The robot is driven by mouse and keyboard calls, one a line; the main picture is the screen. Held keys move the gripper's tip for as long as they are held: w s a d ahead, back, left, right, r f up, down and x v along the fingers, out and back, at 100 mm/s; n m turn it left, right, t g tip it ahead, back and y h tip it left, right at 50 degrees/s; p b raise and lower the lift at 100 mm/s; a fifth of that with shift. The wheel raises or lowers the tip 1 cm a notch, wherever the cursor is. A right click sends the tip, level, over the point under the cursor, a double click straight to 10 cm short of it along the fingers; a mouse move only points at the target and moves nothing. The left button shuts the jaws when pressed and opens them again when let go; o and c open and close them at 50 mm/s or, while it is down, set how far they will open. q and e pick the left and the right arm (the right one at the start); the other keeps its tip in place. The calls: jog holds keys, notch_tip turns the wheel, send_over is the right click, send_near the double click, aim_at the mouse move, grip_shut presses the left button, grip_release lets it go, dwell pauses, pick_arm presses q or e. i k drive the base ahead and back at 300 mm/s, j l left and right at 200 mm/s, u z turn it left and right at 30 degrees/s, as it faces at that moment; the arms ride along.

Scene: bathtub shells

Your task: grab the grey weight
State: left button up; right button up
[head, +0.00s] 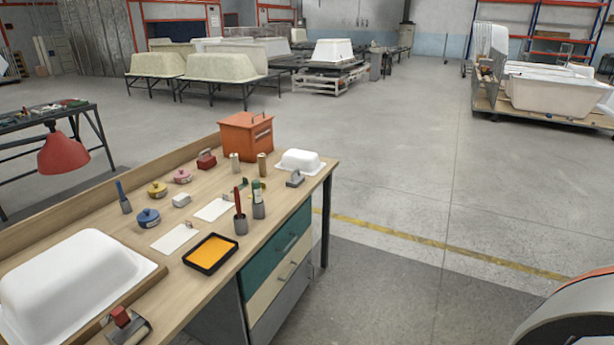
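A small grey block with a handle (295,179), which looks like the grey weight, sits on the wooden workbench (150,220). It is near the bench's right edge, just in front of a small white tub shell (300,161). A similar red block with a handle (206,160) stands farther left, by the orange box. Neither of my grippers is in view.
An orange box (246,136), two small cylinders, colored round pots, tool cups (240,224), white sheets and a black tray with orange inside (211,253) crowd the bench. A large white shell (75,280) fills its near left. Open floor (400,190) lies to the right.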

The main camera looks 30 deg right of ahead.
aim_at(295, 180)
jog(key=i+l+z, duration=0.1)
jog(key=i+l, duration=0.2)
jog(key=l, duration=0.3)
jog(key=i+l, duration=0.3)
jog(key=l, duration=0.25)
jog(key=i+l+z, duration=0.15)
jog(key=l, duration=0.4)
jog(key=i+l, duration=0.45)
jog(key=i+l+z, duration=0.15)
jog(key=i+l, duration=0.2)
jog(key=l, duration=0.25)
